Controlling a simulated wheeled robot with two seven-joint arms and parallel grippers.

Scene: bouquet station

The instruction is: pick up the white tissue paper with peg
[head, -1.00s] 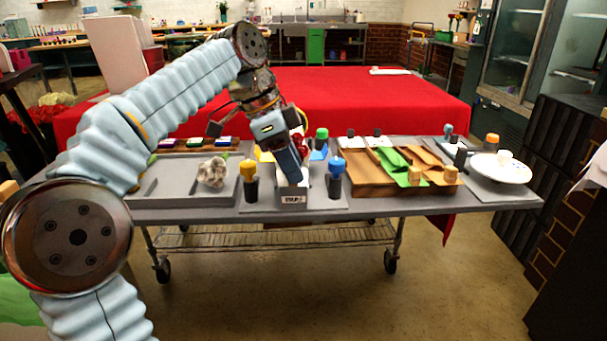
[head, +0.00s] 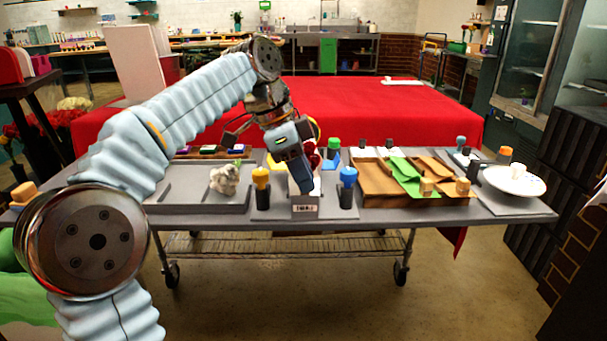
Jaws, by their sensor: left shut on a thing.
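White tissue sheets (head: 373,152) lie at the back of the brown paper tray, right of centre, with small dark blocks that may be pegs (head: 388,144) on or behind them. Green tissue (head: 403,172) and brown tissue (head: 432,165) lie in front of them. Light wooden blocks (head: 426,186) sit at the front edge. My left gripper (head: 304,188) points down at the small labelled grey box (head: 306,209), left of the tissue. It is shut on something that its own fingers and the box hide. My right gripper is not in view.
A yellow-topped post (head: 261,188) and a blue-topped post (head: 348,187) flank the box closely. A green-topped post (head: 333,147) stands behind. A grey tray (head: 195,198) with a crumpled pale lump (head: 224,179) is at left, and a white dish (head: 514,182) at right.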

